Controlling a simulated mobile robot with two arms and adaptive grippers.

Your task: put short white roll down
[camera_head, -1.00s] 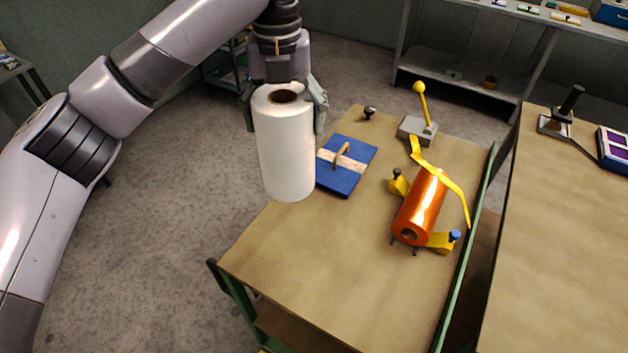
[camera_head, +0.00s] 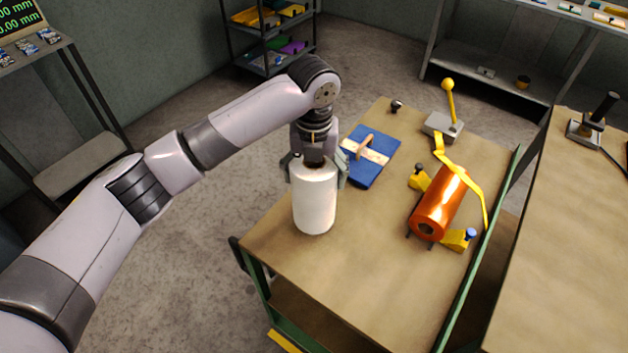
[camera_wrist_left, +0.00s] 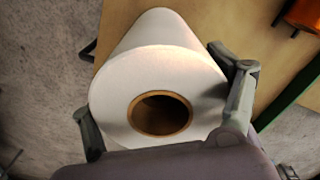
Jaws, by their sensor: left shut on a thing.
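The short white roll (camera_head: 315,203) is upright at the left edge of the brown-topped cart (camera_head: 345,275). My left gripper (camera_head: 317,172) is shut around its upper end from above. In the left wrist view the white roll (camera_wrist_left: 165,75) shows its brown hollow core, with one finger of my left gripper (camera_wrist_left: 165,110) on each side. The roll's bottom appears at or just above the cart top; I cannot tell whether it touches. My right gripper is not in view.
A grey block with a yellow lever (camera_head: 443,125) stands farther back. The cart's front middle is clear.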

